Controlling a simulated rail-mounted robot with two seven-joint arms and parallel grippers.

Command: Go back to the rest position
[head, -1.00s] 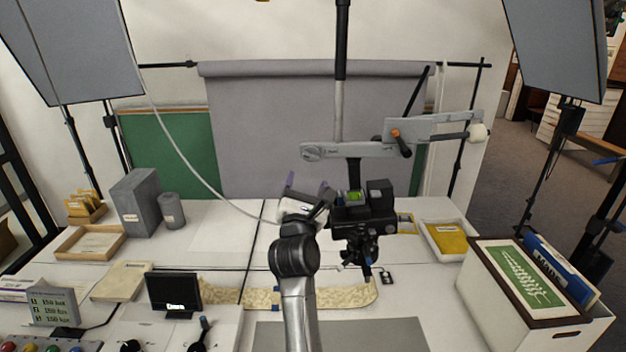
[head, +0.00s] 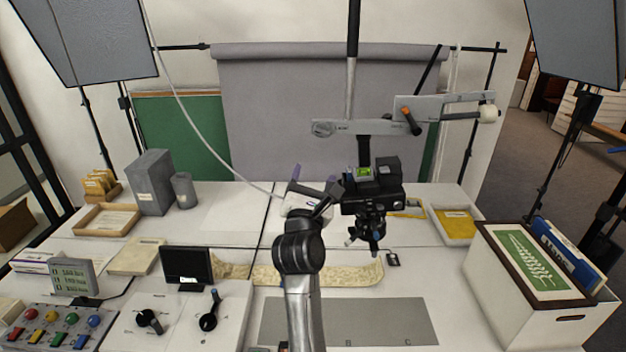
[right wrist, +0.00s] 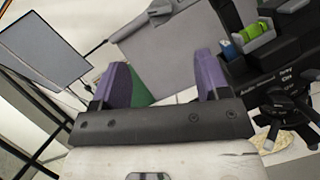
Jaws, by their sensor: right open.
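My right gripper (head: 314,182) is raised over the middle of the table, just left of the camera head on the copy stand. Its two purple fingers stand apart with nothing between them. My right arm rises from the bottom centre of the head view and hides part of the table. My left gripper shows in neither view.
The copy-stand camera (head: 372,195) hangs close right of my gripper. A cream strip (head: 330,274) and a grey mat (head: 390,320) lie below. A small monitor (head: 187,265) stands left, a white box with folders (head: 500,300) right. A white cable (head: 200,120) hangs behind.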

